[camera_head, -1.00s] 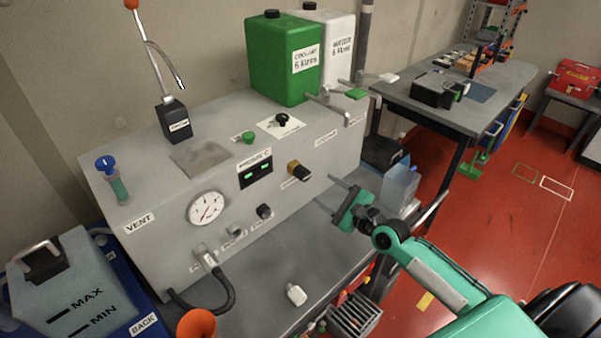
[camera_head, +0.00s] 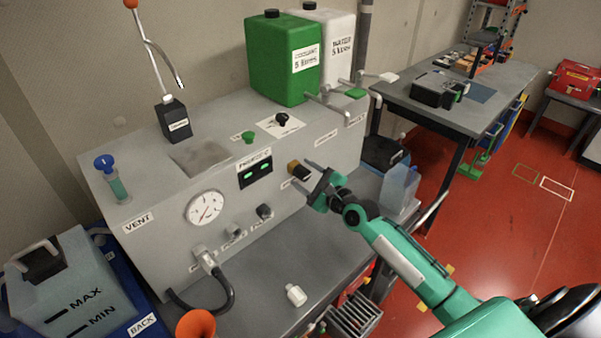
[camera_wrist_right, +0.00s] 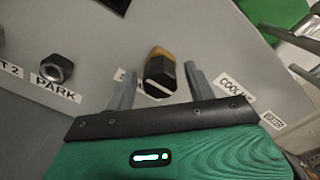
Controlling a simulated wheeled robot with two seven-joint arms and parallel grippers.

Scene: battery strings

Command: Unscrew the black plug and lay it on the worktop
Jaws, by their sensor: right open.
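The black plug (camera_head: 303,174) sits in a brass fitting (camera_head: 293,166) on the sloping front of the grey cabinet (camera_head: 300,215). In the right wrist view the plug (camera_wrist_right: 158,72) shows between the two fingers, with a gap on each side. My right gripper (camera_head: 297,172) is open and empty, its fingertips reaching toward the panel on either side of the plug. How deep the fingers reach along the plug is hard to tell. My left gripper is not in view. The grey worktop (camera_head: 262,298) lies below the cabinet front.
A black PARK fitting (camera_wrist_right: 56,68) is left of the plug. A white cap-like piece (camera_head: 295,295) lies on the worktop. A black hose (camera_head: 228,292) and orange funnel (camera_head: 196,324) are at the left, a clear container (camera_head: 399,188) at the right. Worktop around the white piece is clear.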

